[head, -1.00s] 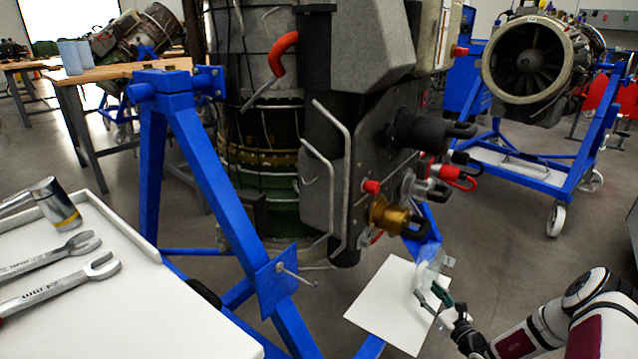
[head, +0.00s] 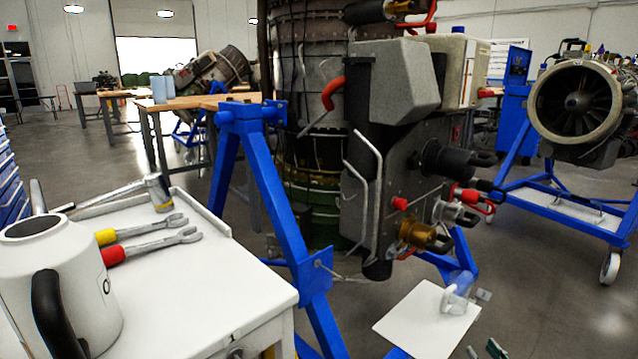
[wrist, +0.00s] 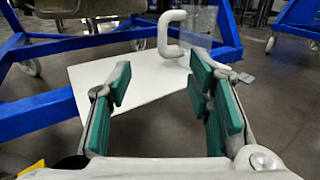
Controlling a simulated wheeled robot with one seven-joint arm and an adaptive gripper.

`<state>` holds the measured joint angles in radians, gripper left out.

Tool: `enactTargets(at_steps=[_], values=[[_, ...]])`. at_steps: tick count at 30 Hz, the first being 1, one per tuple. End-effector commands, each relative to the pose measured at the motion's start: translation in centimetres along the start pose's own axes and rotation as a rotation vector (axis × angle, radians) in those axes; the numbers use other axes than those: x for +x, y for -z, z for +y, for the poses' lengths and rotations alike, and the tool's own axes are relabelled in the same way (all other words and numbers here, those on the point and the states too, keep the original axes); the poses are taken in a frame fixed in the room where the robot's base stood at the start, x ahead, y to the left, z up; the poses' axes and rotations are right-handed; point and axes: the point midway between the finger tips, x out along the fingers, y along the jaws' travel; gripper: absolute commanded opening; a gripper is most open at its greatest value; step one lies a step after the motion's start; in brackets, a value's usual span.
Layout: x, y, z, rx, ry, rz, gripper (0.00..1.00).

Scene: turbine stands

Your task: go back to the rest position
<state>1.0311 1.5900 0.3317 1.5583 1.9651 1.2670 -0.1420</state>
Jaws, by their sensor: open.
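My gripper (wrist: 163,105) is open in the wrist view, its green-padded fingers spread apart with nothing between them. In the head view my gripper (head: 484,350) shows only at the bottom edge, below and right of a white sheet (head: 420,325). A clear cup-like container with a white handle (head: 459,292) stands at the sheet's right side. In the wrist view its white handle (wrist: 163,34) is beyond the fingertips, apart from them, and the white sheet (wrist: 110,72) lies behind the fingers.
A large engine (head: 400,150) on a blue stand (head: 250,185) fills the middle. A white cart top (head: 215,275) with a big white jug (head: 60,285), wrenches (head: 155,240) and a hammer (head: 158,192) is at left. Another engine (head: 580,105) stands at right. Grey floor is open at lower right.

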Motion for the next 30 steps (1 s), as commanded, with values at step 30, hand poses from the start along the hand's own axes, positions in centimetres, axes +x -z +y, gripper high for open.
enactTargets(at_steps=[30], values=[[2.6, -25.3, 19.2, -0.515, -0.848, -0.107, 0.46]])
